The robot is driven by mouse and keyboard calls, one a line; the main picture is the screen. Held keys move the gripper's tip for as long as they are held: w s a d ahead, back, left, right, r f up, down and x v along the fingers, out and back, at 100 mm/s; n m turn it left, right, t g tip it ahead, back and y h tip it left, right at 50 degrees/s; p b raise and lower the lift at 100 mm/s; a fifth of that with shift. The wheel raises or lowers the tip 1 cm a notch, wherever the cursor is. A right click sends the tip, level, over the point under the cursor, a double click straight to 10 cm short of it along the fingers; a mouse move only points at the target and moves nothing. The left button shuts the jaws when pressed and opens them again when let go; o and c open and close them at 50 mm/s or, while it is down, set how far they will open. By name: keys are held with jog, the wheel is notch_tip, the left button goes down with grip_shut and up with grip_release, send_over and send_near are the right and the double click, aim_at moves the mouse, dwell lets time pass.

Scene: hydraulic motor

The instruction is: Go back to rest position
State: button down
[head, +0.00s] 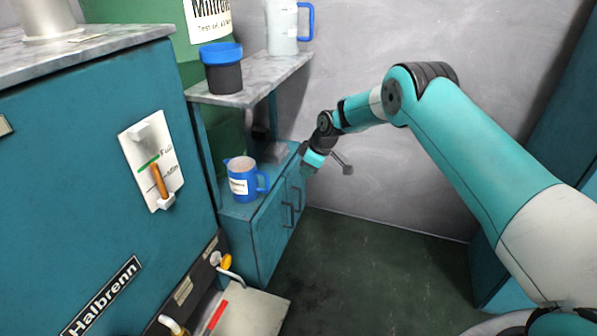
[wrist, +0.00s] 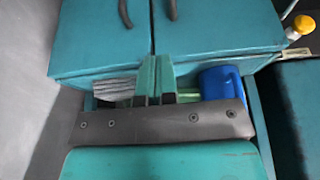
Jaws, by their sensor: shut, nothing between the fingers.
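My arm reaches in from the right in the head view. My gripper (head: 309,165) hangs in front of the low teal cabinet (head: 268,232), to the right of a blue jug (head: 243,188) with a white label. In the wrist view my gripper (wrist: 155,62) has its teal fingers together with nothing between them. It points toward the cabinet doors (wrist: 215,35). The blue jug (wrist: 222,82) shows partly behind the wrist's dark bracket.
A large teal machine (head: 75,170) with a level gauge (head: 154,165) stands at left. The floor (head: 370,265) is clear.

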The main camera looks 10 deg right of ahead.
jog(key=s+a+r+p, duration=0.1)
jog(key=s+r, duration=0.3)
jog(key=r, duration=0.4)
jog(key=s+a+r+p, duration=0.1)
jog(key=s+a+r, duration=0.15)
jog(key=r, duration=0.55)
jog(key=s+a+r+m+g, duration=0.1)
jog(key=s+r, duration=0.4)
jog(key=s, duration=0.2)
jog(key=s+a+r+m, duration=0.1)
jog(key=s+r, duration=0.4)
jog(key=s, duration=0.2)
jog(key=s+r+m+g, duration=0.1)
jog(key=s+r, duration=0.1)
jog(key=s, duration=1.1)
jog(key=s+r+m, duration=0.2)
jog(key=s, duration=1.1)
notch_tip(320, 180, up, 36)
jog(key=p, duration=3.6)
jog(key=shift+w+d+n, duration=0.25)
jog(key=shift+w+n, duration=0.05)
